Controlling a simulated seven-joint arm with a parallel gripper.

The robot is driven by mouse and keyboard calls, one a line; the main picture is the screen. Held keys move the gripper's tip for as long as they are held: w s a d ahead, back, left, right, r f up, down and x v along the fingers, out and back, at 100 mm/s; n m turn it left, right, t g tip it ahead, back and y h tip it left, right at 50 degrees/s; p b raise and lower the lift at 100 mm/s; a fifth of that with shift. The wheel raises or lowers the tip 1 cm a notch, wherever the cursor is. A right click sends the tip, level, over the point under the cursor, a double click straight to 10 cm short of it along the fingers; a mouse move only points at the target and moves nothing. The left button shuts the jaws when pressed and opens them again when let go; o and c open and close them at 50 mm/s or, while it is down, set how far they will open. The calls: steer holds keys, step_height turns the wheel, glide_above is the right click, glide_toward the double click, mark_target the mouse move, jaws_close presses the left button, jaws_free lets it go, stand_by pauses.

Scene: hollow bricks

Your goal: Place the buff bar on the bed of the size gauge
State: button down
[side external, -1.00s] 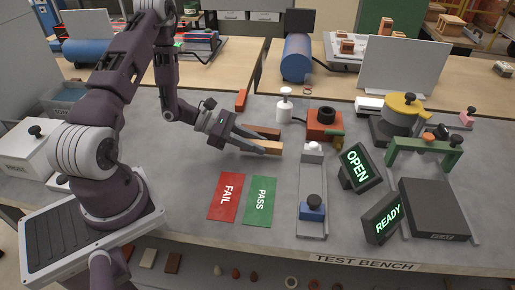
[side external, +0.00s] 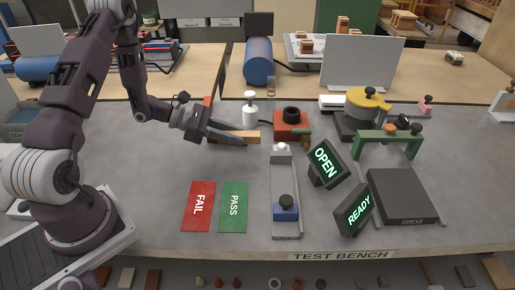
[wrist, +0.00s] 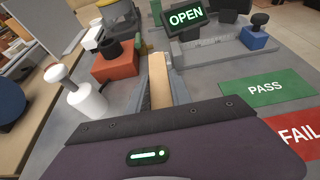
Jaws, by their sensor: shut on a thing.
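The buff bar (side external: 242,139) is held between the fingers of my gripper (side external: 236,134), its far end reaching out past the fingertips. In the wrist view the bar (wrist: 159,82) lies lengthwise between the two fingers.
An orange block with a black ring (side external: 291,124) and a white knobbed weight (side external: 250,109) stand just behind the bar. The OPEN sign (side external: 325,163) and READY sign (side external: 358,208) stand right of the gauge. Red FAIL (side external: 198,206) and green PASS (side external: 233,206) cards lie in front.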

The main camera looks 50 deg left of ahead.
mark_target(235, 155)
step_height(235, 155, down, 5)
steer(key=shift+r, duration=0.1)
steer(key=c, duration=1.5)
jaws_free()
steer(key=shift+f, duration=0.2)
steer(key=shift+o, duration=0.2)
